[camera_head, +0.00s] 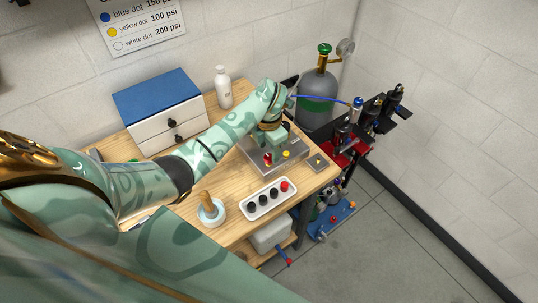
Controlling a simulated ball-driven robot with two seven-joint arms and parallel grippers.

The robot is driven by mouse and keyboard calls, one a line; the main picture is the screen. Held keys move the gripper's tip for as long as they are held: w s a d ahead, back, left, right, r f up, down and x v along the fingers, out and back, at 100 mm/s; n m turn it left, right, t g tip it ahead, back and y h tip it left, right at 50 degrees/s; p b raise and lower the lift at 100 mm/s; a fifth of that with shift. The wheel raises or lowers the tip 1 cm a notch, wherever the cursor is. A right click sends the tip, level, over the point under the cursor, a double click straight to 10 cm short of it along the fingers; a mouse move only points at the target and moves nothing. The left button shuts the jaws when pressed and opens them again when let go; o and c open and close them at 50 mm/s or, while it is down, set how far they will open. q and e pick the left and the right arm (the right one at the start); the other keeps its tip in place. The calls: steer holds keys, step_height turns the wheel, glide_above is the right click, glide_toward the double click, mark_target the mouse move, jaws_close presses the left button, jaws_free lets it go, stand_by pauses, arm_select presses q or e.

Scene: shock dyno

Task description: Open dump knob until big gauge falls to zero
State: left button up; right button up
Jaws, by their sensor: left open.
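My left arm reaches across the wooden bench from the left. My left gripper (271,139) is open and hangs low over a grey metal panel box (289,165). A small red knob (268,158) and a yellow one (286,154) stand on the panel just in front of the gripper. I cannot tell which control is the dump knob. The gripper and forearm hide the back of the panel. My right gripper is not in view.
A white tray (252,213) with black and red pieces and a brush in a round dish (211,211) stand at the bench front. A blue-topped drawer box (157,101) and white bottle (223,88) stand behind the arm. Shock absorbers on a rack (357,117) stand right.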

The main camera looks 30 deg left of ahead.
mark_target(269, 158)
arm_select(q)
step_height(269, 158, down, 2)
steer(key=shift+f, duration=0.45)
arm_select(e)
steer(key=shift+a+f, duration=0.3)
arm_select(q)
steer(key=c, duration=1)
